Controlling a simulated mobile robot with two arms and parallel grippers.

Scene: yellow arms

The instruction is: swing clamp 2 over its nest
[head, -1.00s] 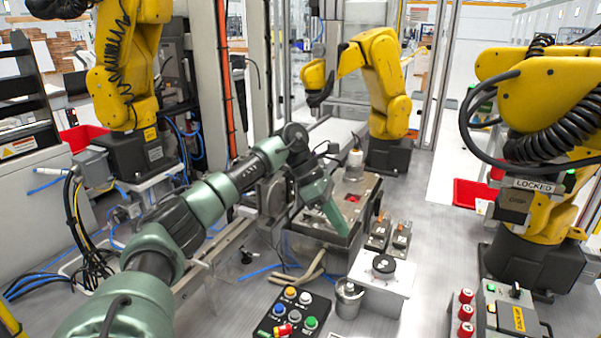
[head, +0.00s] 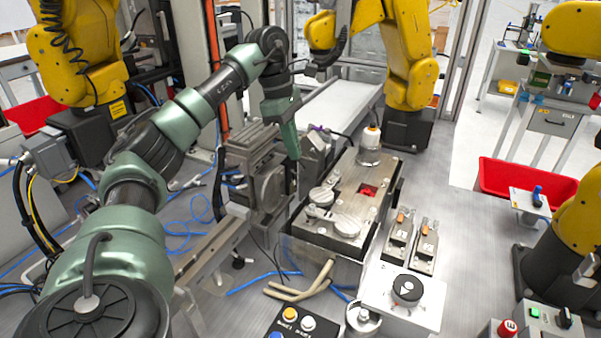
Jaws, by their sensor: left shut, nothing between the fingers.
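A grey metal fixture block (head: 382,222) stands in the middle. It carries pale swing clamp arms: one at its left (head: 321,196) and a larger one nearer the front (head: 336,221). A red square recess or part (head: 368,189) shows on its top. I cannot read which clamp is number 2, nor tell exactly which nest each covers. My left gripper (head: 296,155) is shut and empty, pointing down behind and left of the clamps, apart from them. My right gripper is not in view.
Two small units with orange tips (head: 398,236) stand right of the fixture. A white box with a black dial (head: 407,290) and a button panel (head: 290,325) are in front. Yellow robot arms (head: 408,60) stand around. A red bin (head: 505,178) is at right.

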